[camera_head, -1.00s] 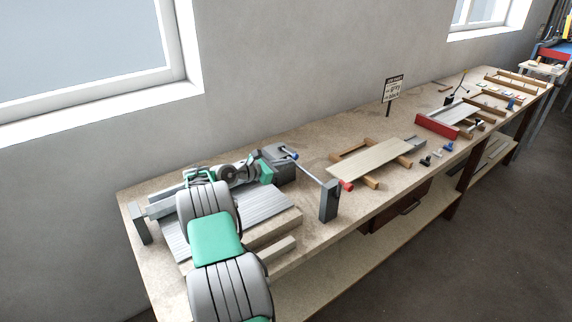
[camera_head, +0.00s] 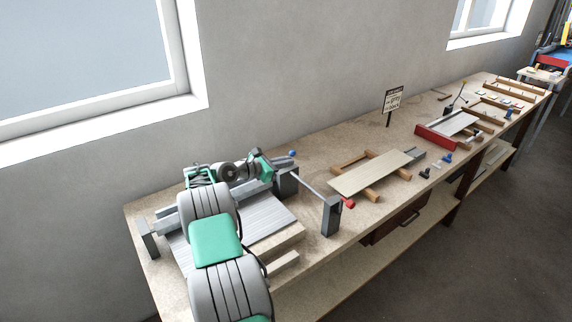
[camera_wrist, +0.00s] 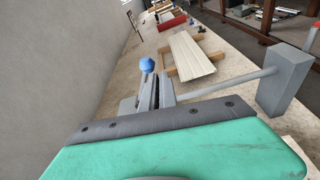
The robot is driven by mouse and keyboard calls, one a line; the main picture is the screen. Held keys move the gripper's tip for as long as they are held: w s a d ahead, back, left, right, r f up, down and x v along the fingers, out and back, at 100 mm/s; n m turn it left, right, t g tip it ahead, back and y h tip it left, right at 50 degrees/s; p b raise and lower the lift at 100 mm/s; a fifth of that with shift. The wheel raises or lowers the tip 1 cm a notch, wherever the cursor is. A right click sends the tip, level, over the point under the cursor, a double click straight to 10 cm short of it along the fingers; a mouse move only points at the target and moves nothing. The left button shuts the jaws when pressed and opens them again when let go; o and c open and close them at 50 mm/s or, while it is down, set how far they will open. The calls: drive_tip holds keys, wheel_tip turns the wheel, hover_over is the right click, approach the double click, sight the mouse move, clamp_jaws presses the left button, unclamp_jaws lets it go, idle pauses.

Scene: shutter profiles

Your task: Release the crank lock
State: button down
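A lever with a blue ball knob (camera_head: 292,153) stands by a dark grey block (camera_head: 287,181) on the shaft at the left part of the bench. The knob (camera_wrist: 146,65) shows upright on a grey stem in the wrist view, just beyond my gripper. A grey shaft (camera_head: 312,187) runs right to an upright post (camera_head: 331,216), with a red handle (camera_head: 348,203) at its end. My gripper (camera_head: 272,165) is beside the block, left of the knob. Its green body fills the lower wrist view. The fingertips are hard to tell from the grey parts there, so their opening is unclear.
A ribbed grey profile panel (camera_head: 262,222) lies under my arm. A pale board (camera_head: 370,173) on wooden strips lies to the right. A red-edged tray (camera_head: 436,138), small knobs and a sign (camera_head: 393,99) are farther along the bench (camera_head: 330,160). The wall runs behind.

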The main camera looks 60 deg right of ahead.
drive_tip(key=shift+w+d+r+p, duration=0.15)
drive_tip(key=shift+w+r, duration=0.05)
drive_tip(key=shift+r, duration=0.2)
drive_tip(key=shift+w+d+r+p, duration=0.15)
drive_tip(key=shift+r, duration=0.25)
drive_tip(key=shift+w+r, duration=0.1)
drive_tip(key=shift+r, duration=0.2)
drive_tip(key=shift+f, duration=0.1)
drive_tip(key=w+a+f+b, duration=0.2)
drive_tip(key=w+a, duration=0.2)
drive_tip(key=a, duration=0.7)
drive_tip(key=shift+w, duration=0.15)
